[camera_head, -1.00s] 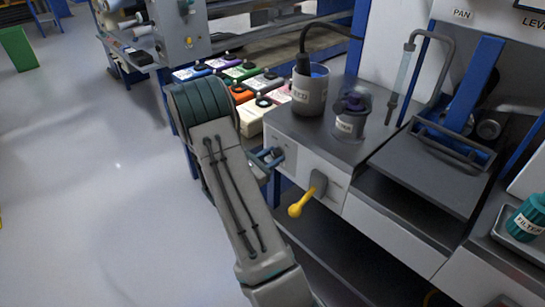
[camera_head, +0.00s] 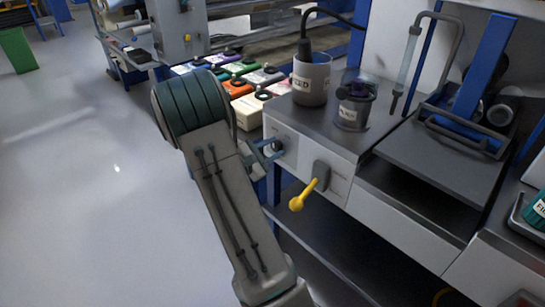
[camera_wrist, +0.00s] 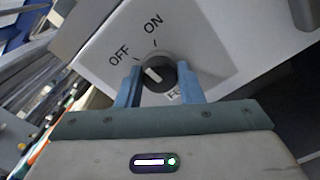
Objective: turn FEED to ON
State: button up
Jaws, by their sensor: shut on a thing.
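The FEED knob (camera_wrist: 159,75) is a dark round dial with a white pointer mark, on the pale front panel (camera_wrist: 200,40) of the bench unit. Its pointer slants up and left, toward the tick by the OFF label (camera_wrist: 120,56). The ON label (camera_wrist: 153,25) is further clockwise.
A yellow-handled lever (camera_head: 303,196) sticks out of the same panel, right of the knob. A grey labelled pot (camera_head: 311,82) and a clear-lidded jar (camera_head: 352,108) stand on the bench top above. Several coloured boxes (camera_head: 235,88) lie behind my arm. Open floor is at left.

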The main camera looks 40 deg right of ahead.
jog(key=m+b, duration=0.1)
jog(key=b, duration=0.1)
jog(key=m+b, duration=0.4)
jog(key=shift+f, duration=0.25)
jog(key=shift+r+m+b, duration=0.2)
jog(key=shift+m+b, duration=0.6)
jog(key=shift+b, duration=0.3)
jog(key=o, duration=1)
jog(key=shift+c, duration=0.2)
jog(key=s+a+p, duration=0.1)
jog(key=a+p, duration=0.2)
jog(key=a, duration=1)
jog(key=shift+a, duration=0.4)
